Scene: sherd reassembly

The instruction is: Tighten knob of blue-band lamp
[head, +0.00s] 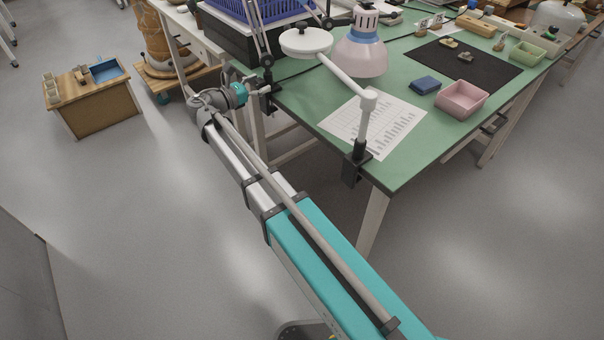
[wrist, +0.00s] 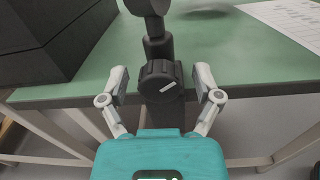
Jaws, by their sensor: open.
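The blue-band lamp (head: 362,53) has a pale pink shade with a blue band and hangs over the green table. A dark ribbed knob (wrist: 160,82) with a white mark sits on a black clamp post at the table edge in the wrist view. My gripper (head: 264,91) is at the table's left edge in the head view, by a dark lamp clamp (head: 268,74). In the wrist view its two fingers stand open on either side of the knob, with gaps visible on both sides. The head view does not clearly show which lamp this clamp's arm joins.
A white round-headed lamp (head: 306,41) has its own clamp (head: 356,160) at the table's near corner. A black box (wrist: 40,40) stands left of the knob. A printed sheet (head: 372,127), pink tray (head: 462,100) and blue block (head: 425,85) lie on the table (head: 310,97).

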